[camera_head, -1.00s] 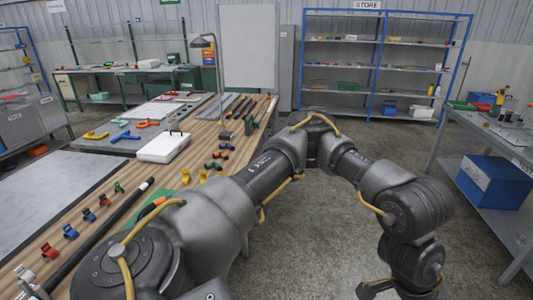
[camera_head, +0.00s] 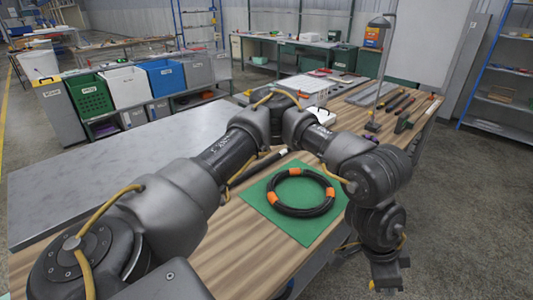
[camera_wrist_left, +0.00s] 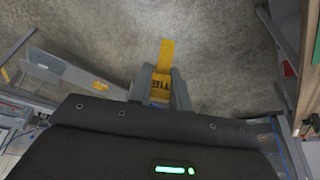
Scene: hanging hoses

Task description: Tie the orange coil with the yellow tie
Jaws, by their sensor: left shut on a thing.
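The coil (camera_head: 300,211), a black ring of hose with several orange bands, lies flat on a green mat (camera_head: 256,192) on the wooden bench. My left gripper (camera_head: 384,284) hangs low at the right, beyond the bench edge and apart from the coil. In the left wrist view it (camera_wrist_left: 161,88) is shut on the yellow tie (camera_wrist_left: 166,54), which sticks out past the fingertips above the floor. Dark lettering shows on the tie between the fingers. A small yellow bit of the tie (camera_head: 371,285) also shows beside the gripper in the head view. My right gripper is not in view.
My left arm crosses in front of the bench and hides part of it. Coloured bins (camera_head: 165,77) line the left. The floor at right (camera_head: 470,200) is clear.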

